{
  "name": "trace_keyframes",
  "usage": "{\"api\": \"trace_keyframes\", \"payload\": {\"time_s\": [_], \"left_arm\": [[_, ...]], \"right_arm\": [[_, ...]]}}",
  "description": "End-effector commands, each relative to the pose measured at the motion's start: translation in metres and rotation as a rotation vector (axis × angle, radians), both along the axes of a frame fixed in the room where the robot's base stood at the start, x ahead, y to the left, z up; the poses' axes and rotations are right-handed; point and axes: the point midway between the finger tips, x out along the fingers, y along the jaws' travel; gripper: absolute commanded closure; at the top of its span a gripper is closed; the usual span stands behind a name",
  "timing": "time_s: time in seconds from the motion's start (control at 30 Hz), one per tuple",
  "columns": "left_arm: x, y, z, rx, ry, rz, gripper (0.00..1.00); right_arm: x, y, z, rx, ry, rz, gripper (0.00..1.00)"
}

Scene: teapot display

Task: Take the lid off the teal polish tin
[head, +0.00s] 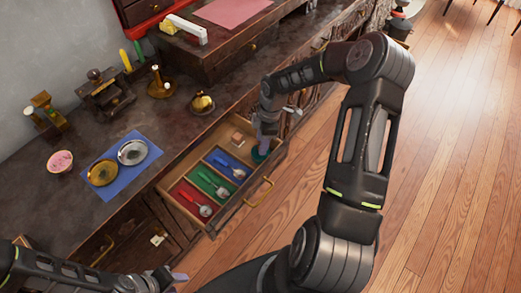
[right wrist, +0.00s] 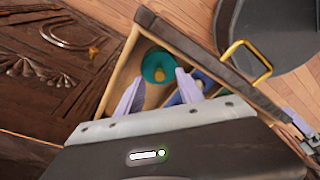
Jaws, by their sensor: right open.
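The teal polish tin (head: 259,154) stands in the far right compartment of the open drawer (head: 213,226), partly hidden by my right gripper (head: 264,141). In the right wrist view the tin (right wrist: 150,66) is round and teal, with a small yellowish knob in its middle. My right gripper (right wrist: 158,88) is open and empty there, its pale fingers apart and pointing at the tin. The head view does not show clearly whether they touch. My left gripper (head: 172,277) is low at the bottom left, away from the drawer; its jaws are too small to judge.
The drawer's other compartments hold red, green and blue liners with utensils. A tan block (head: 237,138) lies near the tin. A brass handle (head: 259,192) sticks out in front. A blue cloth (head: 119,183) with two round metal pieces lies on the counter.

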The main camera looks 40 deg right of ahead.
Motion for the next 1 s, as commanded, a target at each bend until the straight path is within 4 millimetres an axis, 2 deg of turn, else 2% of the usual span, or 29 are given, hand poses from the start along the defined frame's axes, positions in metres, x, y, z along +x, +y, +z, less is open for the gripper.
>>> {"api": "trace_keyframes", "payload": {"time_s": [0.1,0.2,0.77,1.0], "left_arm": [[0.000,0.000,0.000,0.000,0.000,0.000,0.64],[0.000,0.000,0.000,0.000,0.000,0.000,0.64],[0.000,0.000,0.000,0.000,0.000,0.000,0.64],[0.000,0.000,0.000,0.000,0.000,0.000,0.64]], "right_arm": [[0.001,0.002,-0.015,0.001,0.002,0.000,0.56],[0.001,0.002,-0.020,-0.001,-0.001,0.001,0.56],[0.001,0.002,-0.020,-0.001,0.000,0.000,0.56],[0.001,0.002,-0.019,-0.001,0.000,0.000,0.75]]}}
